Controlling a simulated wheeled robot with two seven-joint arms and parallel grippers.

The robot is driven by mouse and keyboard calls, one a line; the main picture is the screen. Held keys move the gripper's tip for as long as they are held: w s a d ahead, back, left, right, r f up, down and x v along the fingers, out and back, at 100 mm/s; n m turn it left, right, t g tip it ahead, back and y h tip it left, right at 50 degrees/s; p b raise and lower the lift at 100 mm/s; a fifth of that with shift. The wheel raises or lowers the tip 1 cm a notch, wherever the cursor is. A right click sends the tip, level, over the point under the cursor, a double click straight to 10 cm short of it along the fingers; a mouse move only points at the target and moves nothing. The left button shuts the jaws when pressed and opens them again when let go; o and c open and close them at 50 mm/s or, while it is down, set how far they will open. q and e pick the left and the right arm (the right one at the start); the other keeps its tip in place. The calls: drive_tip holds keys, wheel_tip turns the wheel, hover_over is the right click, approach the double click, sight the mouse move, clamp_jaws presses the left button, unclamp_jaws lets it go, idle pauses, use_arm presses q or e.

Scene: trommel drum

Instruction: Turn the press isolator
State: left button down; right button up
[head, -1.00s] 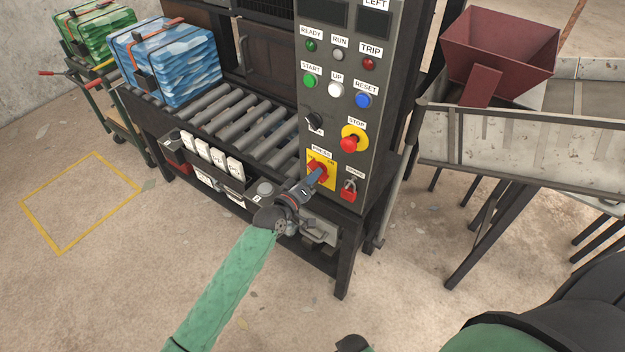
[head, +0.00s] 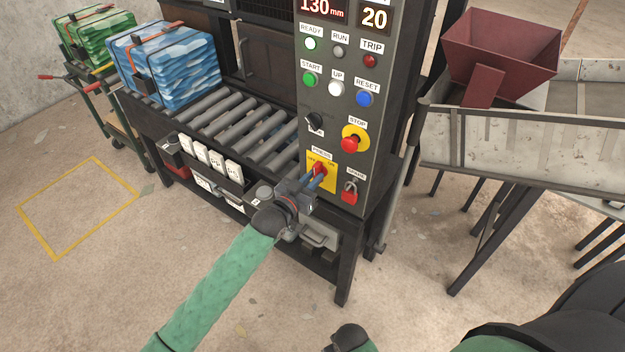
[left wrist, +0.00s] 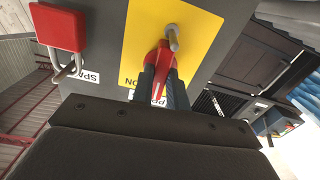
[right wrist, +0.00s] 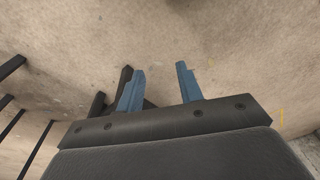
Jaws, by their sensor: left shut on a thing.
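The press isolator is a red handle (head: 320,168) on a yellow plate (head: 322,184) low on the grey control panel (head: 335,120). In the left wrist view the red handle (left wrist: 162,72) sits between my two blue fingers, beside a label ending in "ON". My left gripper (head: 315,180) is shut on this handle from the front; it also shows in the left wrist view (left wrist: 163,82). The fingers hide part of the handle. In the right wrist view my right gripper (right wrist: 160,88) is open and empty above the floor.
A red padlock (head: 349,192) hangs on the panel to the right of the isolator. The red stop button (head: 350,143) is just above. A roller conveyor (head: 235,120) lies left, a metal chute (head: 520,155) right. The floor in front is open.

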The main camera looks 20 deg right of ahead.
use_arm(q)
drive_tip(key=shift+f+m, duration=0.15)
drive_tip(key=shift+m, duration=0.25)
use_arm(e)
drive_tip(key=shift+r, duration=0.5)
drive_tip(key=shift+w, duration=0.1)
use_arm(q)
drive_tip(key=c, duration=1.6)
unclamp_jaws()
drive_tip(key=shift+c, duration=0.2)
use_arm(e)
drive_tip(key=shift+f, duration=0.1)
